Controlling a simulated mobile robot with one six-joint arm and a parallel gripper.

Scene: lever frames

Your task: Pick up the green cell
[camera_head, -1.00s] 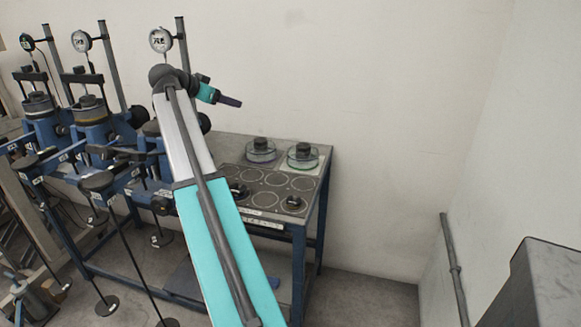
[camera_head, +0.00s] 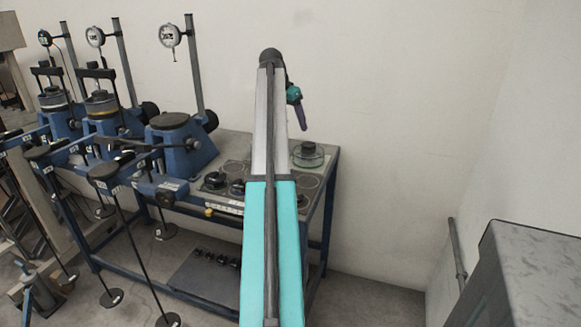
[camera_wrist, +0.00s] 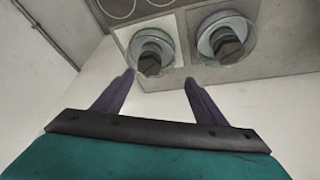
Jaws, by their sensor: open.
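The green cell (camera_head: 308,157), a round clear dish with a green tint and a dark knob on top, stands upright at the back right corner of the bench. It also shows in the wrist view (camera_wrist: 151,46), left of a similar cell with a greyer, purplish rim (camera_wrist: 226,38). My gripper (camera_head: 303,128) is above the green cell in the head view, its dark purple fingers pointing down. In the wrist view my gripper (camera_wrist: 159,79) is open and empty, with the green cell beyond the fingertips and roughly between them. The purplish cell is hidden behind my arm in the head view.
Blue lever frames (camera_head: 180,145) with dial gauges and upright posts crowd the left part of the bench (camera_head: 325,185). Small dark knobbed pieces (camera_head: 215,180) lie on the marked plate. A grey box (camera_head: 535,275) stands at the lower right. The wall is close behind.

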